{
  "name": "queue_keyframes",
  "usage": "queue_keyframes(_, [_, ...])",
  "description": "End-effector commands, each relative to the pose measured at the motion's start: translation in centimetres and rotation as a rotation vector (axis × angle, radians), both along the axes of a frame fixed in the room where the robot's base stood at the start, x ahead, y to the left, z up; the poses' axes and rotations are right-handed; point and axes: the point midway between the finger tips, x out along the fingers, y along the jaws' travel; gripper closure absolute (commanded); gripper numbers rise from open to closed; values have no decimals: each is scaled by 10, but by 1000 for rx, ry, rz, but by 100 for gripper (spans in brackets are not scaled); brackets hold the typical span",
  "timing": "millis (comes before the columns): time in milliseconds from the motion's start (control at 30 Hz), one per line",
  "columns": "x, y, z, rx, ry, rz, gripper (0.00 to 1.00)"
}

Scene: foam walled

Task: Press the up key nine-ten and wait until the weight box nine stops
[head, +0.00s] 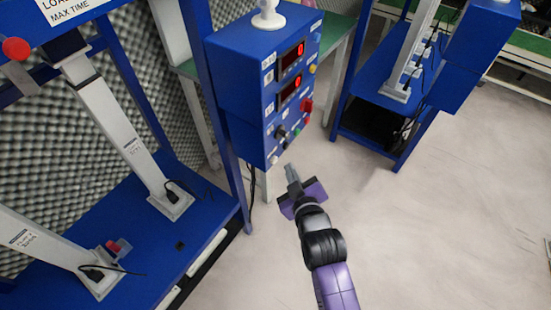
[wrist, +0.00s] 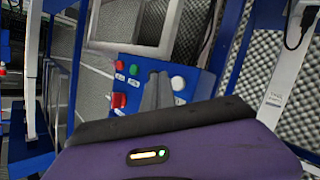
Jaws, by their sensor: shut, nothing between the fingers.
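The blue control box (head: 240,75) hangs on a blue frame in the head view, with two red displays (head: 292,56) that each seem to show 0. Its face carries small coloured keys, a red switch (head: 307,105) and a green button (head: 297,132); the labels are too small to read. My gripper (head: 291,172) is shut and empty, just below the box's lower edge. In the wrist view, the shut fingers (wrist: 158,82) point at the panel, between the green button (wrist: 133,70) and a white button (wrist: 178,83); contact cannot be told. I cannot identify weight box nine.
A blue test rig (head: 130,215) with white columns (head: 125,135) stands at the left against grey foam. Another blue rig (head: 375,85) stands at the back right. A black cable (head: 252,190) hangs below the box. The pale floor (head: 430,220) at the right is clear.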

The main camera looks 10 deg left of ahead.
Motion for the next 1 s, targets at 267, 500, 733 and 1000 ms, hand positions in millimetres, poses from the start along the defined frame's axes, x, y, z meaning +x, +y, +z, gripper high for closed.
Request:
queue_keyframes(267, [4,12,0,1,-1,0,100])
queue_keyframes(500, [4,13,0,0,0,0,100])
queue_keyframes(733, [4,12,0,0,0,0,100])
queue_keyframes(1000, [4,12,0,0,0,0,100])
